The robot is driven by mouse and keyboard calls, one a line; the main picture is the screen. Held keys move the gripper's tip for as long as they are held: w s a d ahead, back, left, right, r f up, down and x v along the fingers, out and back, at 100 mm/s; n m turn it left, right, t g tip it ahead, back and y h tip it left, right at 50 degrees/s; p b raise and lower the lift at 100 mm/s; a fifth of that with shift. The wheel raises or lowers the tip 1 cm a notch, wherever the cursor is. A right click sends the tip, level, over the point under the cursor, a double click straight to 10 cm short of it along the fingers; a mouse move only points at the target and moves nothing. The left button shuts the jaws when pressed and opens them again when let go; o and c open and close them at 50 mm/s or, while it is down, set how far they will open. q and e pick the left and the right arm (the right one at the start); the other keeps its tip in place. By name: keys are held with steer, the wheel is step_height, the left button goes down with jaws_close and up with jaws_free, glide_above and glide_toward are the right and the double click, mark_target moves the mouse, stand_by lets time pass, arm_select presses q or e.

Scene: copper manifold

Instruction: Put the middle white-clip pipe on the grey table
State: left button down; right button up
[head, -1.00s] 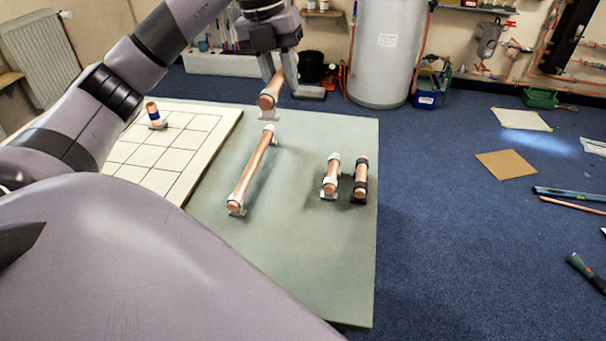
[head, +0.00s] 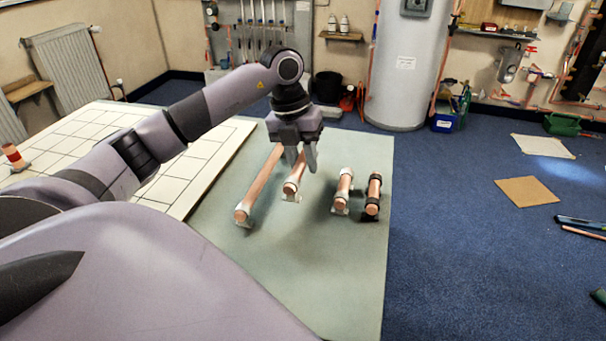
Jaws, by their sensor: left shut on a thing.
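My left gripper (head: 301,158) is shut on a copper pipe with a white clip (head: 292,187), the middle-length one of the white-clip pipes. The near end of this pipe shows below the fingers; its far part is hidden behind the gripper. It is low at the grey table (head: 300,270), and I cannot tell whether its clip touches the surface. The long white-clip pipe (head: 258,188) lies just left of it. A short white-clip pipe (head: 343,189) lies to its right. My right gripper is not in view.
A short black-clip pipe (head: 373,194) lies on the table's right side. A white board with a black grid (head: 180,172) adjoins on the left, with a small pipe piece (head: 13,156) on it. The table's front part is clear.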

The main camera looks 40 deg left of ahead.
mark_target(307, 192)
arm_select(q)
steer(key=shift+f, duration=2.4)
steer(key=shift+f, duration=0.1)
steer(key=c, duration=0.9)
jaws_free()
steer(key=shift+r, duration=0.4)
steer(key=r, duration=0.3)
steer(key=a+r, duration=0.1)
steer(key=r, duration=0.3)
steer(key=s+a+r, duration=0.1)
steer(key=r, duration=0.3)
steer(key=shift+s+r+p, duration=0.1)
steer(key=shift+r+p, duration=0.05)
steer(key=shift+p, duration=0.2)
